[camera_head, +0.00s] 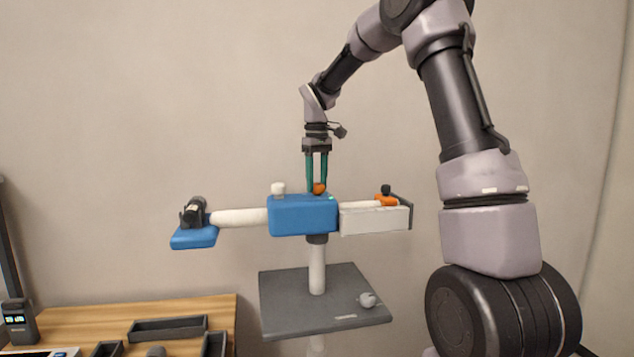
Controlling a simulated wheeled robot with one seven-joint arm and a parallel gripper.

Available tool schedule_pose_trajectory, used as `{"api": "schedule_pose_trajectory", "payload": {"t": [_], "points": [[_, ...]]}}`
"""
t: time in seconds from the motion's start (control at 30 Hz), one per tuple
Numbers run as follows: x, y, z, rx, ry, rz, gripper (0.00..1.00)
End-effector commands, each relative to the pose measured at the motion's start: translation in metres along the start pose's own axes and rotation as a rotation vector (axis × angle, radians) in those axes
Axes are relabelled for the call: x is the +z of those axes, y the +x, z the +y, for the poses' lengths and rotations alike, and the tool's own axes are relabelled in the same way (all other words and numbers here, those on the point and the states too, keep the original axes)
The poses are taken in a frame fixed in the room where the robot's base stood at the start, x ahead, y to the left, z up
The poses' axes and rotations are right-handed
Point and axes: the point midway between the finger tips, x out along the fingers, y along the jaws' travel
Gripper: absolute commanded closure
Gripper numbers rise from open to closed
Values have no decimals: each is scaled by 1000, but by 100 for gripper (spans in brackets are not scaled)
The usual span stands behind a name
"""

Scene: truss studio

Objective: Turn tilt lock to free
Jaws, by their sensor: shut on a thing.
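A blue block (290,215) sits on top of a white post (317,268) and carries a white arm to the left. A small orange knob (319,188) stands on the block's top, beside a small green mark. My gripper (317,187) points straight down with its teal fingers shut on the orange knob. A white knob (278,188) stands on the same block to the left. Which of these is labelled as the tilt lock, and its exact turn, is too small to read.
A blue plate with a black camera-like device (194,212) is at the left end. A white box (375,220) with an orange-handled part (386,201) is at right. A grey shelf (290,310) holds a small pale object (367,299). A wooden table (90,318) with dark trays stands lower left.

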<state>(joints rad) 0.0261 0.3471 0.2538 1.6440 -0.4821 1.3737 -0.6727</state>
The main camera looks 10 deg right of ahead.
Motion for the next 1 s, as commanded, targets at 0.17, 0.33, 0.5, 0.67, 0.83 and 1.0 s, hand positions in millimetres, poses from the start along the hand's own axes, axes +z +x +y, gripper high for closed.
{"api": "schedule_pose_trajectory", "payload": {"t": [0.17,0.33,0.5,0.67,0.83,1.0], "points": [[0,-1,0,1,-49,2,100],[0,-1,0,1,-70,2,100],[0,-1,0,1,-74,2,100],[0,-1,0,1,-74,2,100],[0,-1,0,1,-73,1,21],[0,0,0,1,-73,1,21]]}}
